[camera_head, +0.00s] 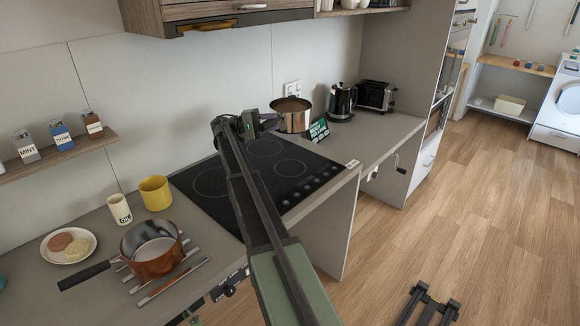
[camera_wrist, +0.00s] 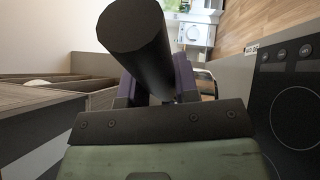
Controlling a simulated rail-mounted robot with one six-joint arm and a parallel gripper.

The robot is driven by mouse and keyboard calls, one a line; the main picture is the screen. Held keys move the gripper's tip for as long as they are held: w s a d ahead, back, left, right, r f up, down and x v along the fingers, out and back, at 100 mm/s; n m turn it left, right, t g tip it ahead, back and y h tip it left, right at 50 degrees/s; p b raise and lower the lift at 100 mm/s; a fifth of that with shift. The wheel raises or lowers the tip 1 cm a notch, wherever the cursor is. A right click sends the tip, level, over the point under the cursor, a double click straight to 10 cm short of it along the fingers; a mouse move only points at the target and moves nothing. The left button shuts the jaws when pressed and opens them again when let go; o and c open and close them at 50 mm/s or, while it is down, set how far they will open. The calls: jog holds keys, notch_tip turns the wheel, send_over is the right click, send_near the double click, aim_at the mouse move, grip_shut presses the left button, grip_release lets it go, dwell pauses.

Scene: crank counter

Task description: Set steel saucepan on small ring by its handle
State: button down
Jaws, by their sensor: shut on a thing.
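The steel saucepan (camera_head: 293,116) hangs in the air above the far right end of the hob, roughly upright, with brown inside. My gripper (camera_head: 262,121) is shut on its dark handle, left of the pan body. In the wrist view the black handle (camera_wrist: 137,32) stands between the purple fingers of my gripper (camera_wrist: 157,92); most of the pan body is hidden there. The black hob (camera_head: 232,190) lies below, with several rings marked. The ring at its right (camera_head: 290,168) looks the smallest, bare; my arm hides part of the hob.
A copper pan (camera_head: 150,250) stands on a rack left of the hob, near a yellow pot (camera_head: 155,193), a cup (camera_head: 120,209) and a plate (camera_head: 50,248). A small dark sign (camera_head: 318,129), kettle (camera_head: 341,101) and toaster (camera_head: 376,96) stand right of the saucepan. A cabinet (camera_head: 200,14) hangs above.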

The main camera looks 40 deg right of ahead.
jog(key=shift+a, duration=0.25)
jog(key=shift+s+f+b, duration=0.1)
jog(key=shift+f+b, duration=0.25)
jog(key=shift+b, duration=0.15)
notch_tip(320, 180, down, 20)
jog(key=b, duration=1.9)
jog(key=shift+d+r, duration=0.1)
jog(key=shift+r, duration=0.35)
jog(key=c, duration=1.3)
grip_release()
jog(key=shift+f, duration=0.2)
jog(key=o, duration=0.4)
jog(key=shift+r, duration=0.1)
jog(key=shift+o, duration=0.2)
